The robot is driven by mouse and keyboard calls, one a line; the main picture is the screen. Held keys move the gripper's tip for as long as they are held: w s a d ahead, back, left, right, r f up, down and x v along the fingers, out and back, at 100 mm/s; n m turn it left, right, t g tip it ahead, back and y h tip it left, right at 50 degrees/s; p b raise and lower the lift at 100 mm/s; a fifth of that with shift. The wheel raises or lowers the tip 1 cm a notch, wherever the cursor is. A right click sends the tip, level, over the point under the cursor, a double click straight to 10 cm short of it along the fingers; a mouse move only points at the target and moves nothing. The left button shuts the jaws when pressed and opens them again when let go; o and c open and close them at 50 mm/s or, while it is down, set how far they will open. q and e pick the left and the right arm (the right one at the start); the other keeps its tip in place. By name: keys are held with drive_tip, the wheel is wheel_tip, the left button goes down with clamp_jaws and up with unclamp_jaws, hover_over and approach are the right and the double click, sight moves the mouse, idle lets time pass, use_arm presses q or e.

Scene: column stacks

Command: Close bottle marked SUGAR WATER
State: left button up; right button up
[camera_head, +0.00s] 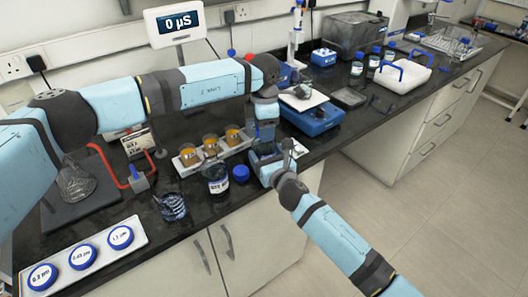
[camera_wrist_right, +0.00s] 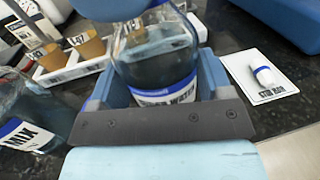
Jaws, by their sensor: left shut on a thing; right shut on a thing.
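The SUGAR WATER bottle (camera_wrist_right: 157,65) is clear, with dark bluish liquid and a white-and-blue label. It stands between the jaws of my right gripper (camera_wrist_right: 155,85), which is shut on it. In the head view my right gripper (camera_head: 268,166) is at the counter's front edge, and the arms mostly hide the bottle. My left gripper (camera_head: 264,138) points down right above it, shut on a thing. A rounded blue piece, seemingly a cap (camera_wrist_right: 108,8), shows over the bottle top in the wrist view. Whether it touches the neck is hidden.
The MIX bottle (camera_head: 216,180) stands left of the grippers, with a loose blue cap (camera_head: 240,173) beside it. Behind are amber beakers in a white rack (camera_head: 190,168). A blue balance (camera_head: 313,118) and a white stir-bar card (camera_head: 298,148) are to the right.

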use_arm(q)
drive_tip(key=m, duration=0.4)
drive_tip(key=shift+m, duration=0.3)
drive_tip(key=m, duration=1.2)
drive_tip(key=shift+m, duration=0.3)
drive_tip(key=m, duration=0.6)
drive_tip(key=o, duration=1.1)
wheel_tip(320, 180, up, 12)
drive_tip(key=shift+f, duration=0.1)
